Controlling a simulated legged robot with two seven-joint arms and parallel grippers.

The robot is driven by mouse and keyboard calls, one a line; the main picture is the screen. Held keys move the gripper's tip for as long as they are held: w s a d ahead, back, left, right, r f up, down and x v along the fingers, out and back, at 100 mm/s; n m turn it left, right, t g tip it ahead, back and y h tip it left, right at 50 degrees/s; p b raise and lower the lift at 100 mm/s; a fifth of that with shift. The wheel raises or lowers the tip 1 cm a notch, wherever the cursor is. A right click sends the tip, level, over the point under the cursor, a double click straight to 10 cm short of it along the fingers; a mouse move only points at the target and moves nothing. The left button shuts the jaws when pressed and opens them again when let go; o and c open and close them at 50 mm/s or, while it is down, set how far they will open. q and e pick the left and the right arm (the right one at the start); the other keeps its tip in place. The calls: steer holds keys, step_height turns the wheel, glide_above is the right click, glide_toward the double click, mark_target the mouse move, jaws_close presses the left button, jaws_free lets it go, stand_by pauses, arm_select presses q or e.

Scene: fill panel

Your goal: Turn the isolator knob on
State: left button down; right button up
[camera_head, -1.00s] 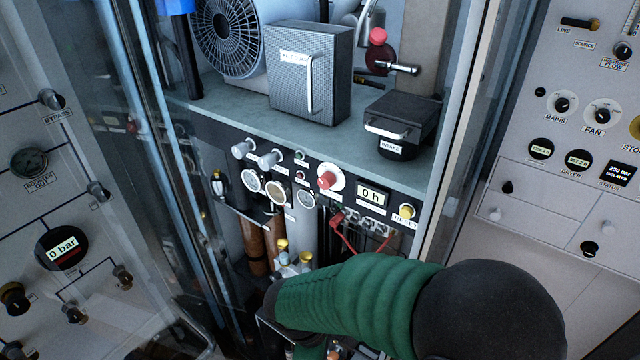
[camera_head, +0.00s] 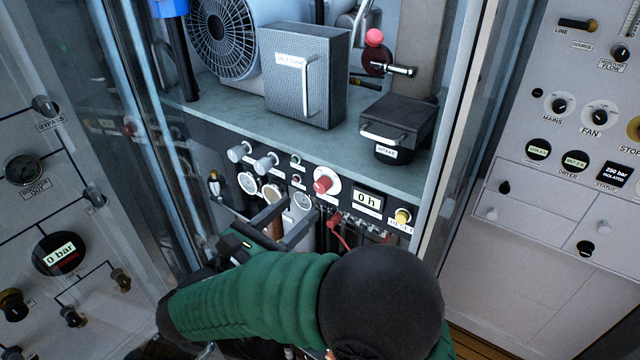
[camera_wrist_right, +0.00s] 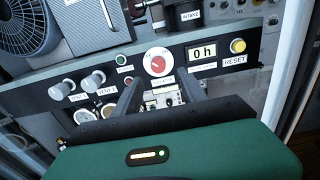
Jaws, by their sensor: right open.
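The isolator knob (camera_head: 325,184) is red on a round white plate, on the black control strip below the shelf. It also shows in the right wrist view (camera_wrist_right: 158,63), just beyond my fingertips. My right gripper (camera_head: 299,213) is open and empty, a little below and to the left of the knob in the head view. In the right wrist view its two fingers (camera_wrist_right: 160,84) point up toward the knob's plate, one to each side below it. I cannot tell the exact gap in depth. My left gripper is not in view.
On the strip are two grey vent knobs (camera_head: 266,162), a "0 h" display (camera_head: 368,199) and a yellow reset button (camera_head: 402,216). Gauges (camera_head: 303,201) and a red lever (camera_head: 335,220) lie below. A glass door (camera_head: 130,120) and a frame post (camera_head: 455,150) flank the opening.

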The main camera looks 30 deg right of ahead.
mark_target(320, 189)
steer(key=x, duration=0.2)
steer(key=p+x, duration=0.1)
steer(key=x, duration=0.2)
steer(key=shift+w+r, duration=0.2)
steer(key=shift+w, duration=0.05)
steer(key=shift+w+d+p, duration=0.45)
steer(key=shift+d, duration=0.15)
steer(key=shift+d+f, duration=0.15)
steer(key=shift+d, duration=0.6)
steer(key=c, duration=0.3)
steer(key=shift+c, duration=1.4)
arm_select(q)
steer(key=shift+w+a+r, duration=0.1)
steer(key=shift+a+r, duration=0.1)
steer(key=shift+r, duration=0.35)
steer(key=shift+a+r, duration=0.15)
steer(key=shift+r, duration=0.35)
arm_select(e)
steer(key=shift+w+a, duration=0.1)
steer(key=shift+a, duration=0.05)
jaws_close()
